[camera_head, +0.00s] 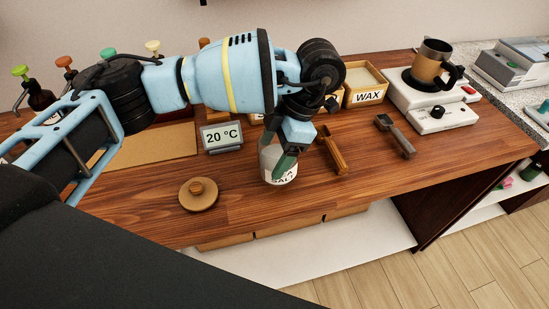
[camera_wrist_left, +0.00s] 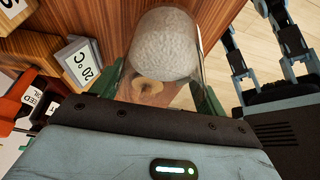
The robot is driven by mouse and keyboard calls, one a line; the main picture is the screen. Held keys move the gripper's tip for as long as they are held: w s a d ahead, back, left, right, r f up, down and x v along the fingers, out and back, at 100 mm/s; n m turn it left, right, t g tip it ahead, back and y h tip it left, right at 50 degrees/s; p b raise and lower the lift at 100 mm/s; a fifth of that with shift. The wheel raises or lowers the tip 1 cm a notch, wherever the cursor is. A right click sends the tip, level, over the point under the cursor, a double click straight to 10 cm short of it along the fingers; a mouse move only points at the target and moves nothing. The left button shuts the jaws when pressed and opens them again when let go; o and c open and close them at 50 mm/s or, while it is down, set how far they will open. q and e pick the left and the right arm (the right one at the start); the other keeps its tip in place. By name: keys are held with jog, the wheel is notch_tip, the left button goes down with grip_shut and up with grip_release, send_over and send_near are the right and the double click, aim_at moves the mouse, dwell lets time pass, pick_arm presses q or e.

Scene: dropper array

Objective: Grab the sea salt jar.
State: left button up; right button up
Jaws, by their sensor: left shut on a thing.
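The sea salt jar (camera_head: 279,177), with a white label reading "SALT" in part, is near the front middle of the table. My left gripper (camera_head: 291,147) comes down over it from above and is shut on it, with a green finger across its side. In the left wrist view the jar (camera_wrist_left: 166,45) is between the green fingers, with whitish grainy salt showing. I cannot tell whether its base touches the table. My right gripper is not in view.
A round wooden lid with a knob (camera_head: 198,193) lies left of the jar. A 20 °C display (camera_head: 222,136) stands behind it. Wooden (camera_head: 331,150) and dark (camera_head: 397,137) scoop-like tools lie to the right.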

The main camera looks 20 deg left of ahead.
pick_arm(q)
jog(key=s+d+r, duration=0.1)
jog(key=s+d, duration=0.3)
jog(key=s, duration=1.1)
jog(key=shift+s+d+r+p, duration=0.15)
jog(key=shift+s+p, duration=0.05)
jog(key=shift+p, duration=0.15)
